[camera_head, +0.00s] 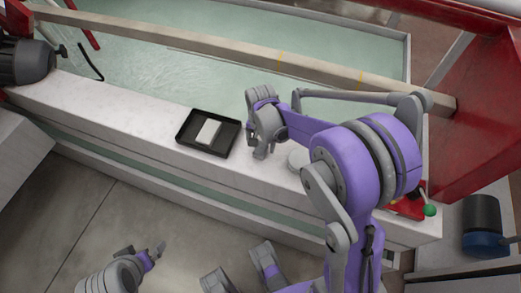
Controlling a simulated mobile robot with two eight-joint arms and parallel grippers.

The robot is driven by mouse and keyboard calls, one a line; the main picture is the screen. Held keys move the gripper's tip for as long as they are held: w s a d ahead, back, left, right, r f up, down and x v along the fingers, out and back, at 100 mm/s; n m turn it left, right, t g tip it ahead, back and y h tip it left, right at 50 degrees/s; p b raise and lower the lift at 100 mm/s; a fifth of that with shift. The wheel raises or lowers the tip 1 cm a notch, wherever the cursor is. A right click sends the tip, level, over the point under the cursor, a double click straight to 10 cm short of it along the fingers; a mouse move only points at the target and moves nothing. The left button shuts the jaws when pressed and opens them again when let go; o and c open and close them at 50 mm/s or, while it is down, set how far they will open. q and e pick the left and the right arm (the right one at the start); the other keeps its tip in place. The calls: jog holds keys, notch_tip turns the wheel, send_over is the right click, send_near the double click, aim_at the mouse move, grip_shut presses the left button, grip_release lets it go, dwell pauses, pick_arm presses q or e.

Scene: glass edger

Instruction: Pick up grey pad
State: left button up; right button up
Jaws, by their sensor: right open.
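A black tray (186,137) lies on the white ledge, with a small pale grey rectangular pad (208,131) inside it. A round pale grey disc (298,159) sits on the ledge farther right, partly hidden by my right arm. My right gripper (259,152) is open and points down over the ledge, between the tray and the disc. It touches neither as far as I can see. My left gripper (157,252) is low at the bottom left, over the floor and away from the ledge; its jaw opening is unclear.
The white ledge (110,107) runs across the view, with a long beam (225,47) and a green water-like surface behind it. A dark motor (25,62) stands at the left end. A red frame (470,120) and a green-knobbed lever (430,210) are at the right.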

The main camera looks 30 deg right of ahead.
aim_at(261, 148)
jog(key=shift+f, duration=0.65)
grip_shut()
jog(key=shift+r, duration=0.2)
notch_tip(261, 148, up, 10)
jog(key=p, duration=0.1)
jog(key=shift+p, duration=0.4)
jog(key=shift+f, duration=0.1)
